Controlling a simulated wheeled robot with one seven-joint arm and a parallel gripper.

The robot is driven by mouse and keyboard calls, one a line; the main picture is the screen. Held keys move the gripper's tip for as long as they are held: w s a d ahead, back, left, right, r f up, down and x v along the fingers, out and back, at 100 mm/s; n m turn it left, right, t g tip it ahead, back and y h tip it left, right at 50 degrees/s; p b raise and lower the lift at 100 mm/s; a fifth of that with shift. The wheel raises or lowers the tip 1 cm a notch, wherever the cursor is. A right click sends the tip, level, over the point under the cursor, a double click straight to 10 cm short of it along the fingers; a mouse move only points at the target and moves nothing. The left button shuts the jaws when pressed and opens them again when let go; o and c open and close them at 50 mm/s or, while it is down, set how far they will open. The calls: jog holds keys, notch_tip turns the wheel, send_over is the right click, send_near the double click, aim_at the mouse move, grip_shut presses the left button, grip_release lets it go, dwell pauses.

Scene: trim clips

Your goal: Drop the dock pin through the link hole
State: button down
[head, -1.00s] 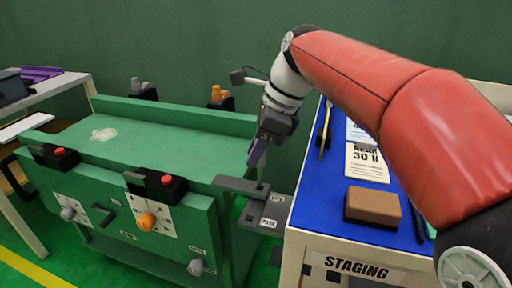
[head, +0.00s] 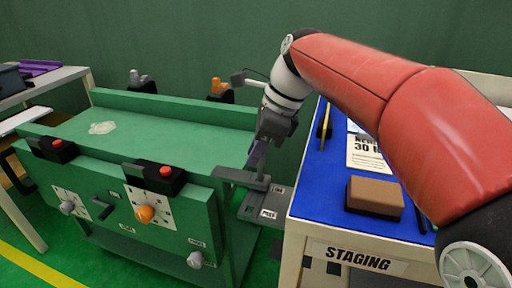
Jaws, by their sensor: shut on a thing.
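My gripper (head: 257,157) is at the end of the red arm, pointing down beside the right end of the green bench. It is shut on the dock pin (head: 262,172), a thin grey rod of which only a short length shows below the fingers. Just under it is a dark grey link plate (head: 238,177) that juts from the bench's right end. A lower grey plate (head: 251,206) with white labels is beneath it. The link hole cannot be made out, and I cannot tell whether the pin tip is in it.
The green bench (head: 160,135) carries red-button boxes and knobs on its front. The blue-topped staging table (head: 320,198) stands close on the right with a brown block (head: 375,196) and a printed sheet (head: 366,152). A narrow gap separates bench and table.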

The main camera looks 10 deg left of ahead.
jog(key=shift+f+b, duration=0.9)
jog(key=shift+f, duration=1.05)
jog(key=c, duration=1.2)
grip_release()
jog(key=p+v, duration=0.1)
jog(key=v, duration=0.7)
jog(key=shift+p, duration=0.3)
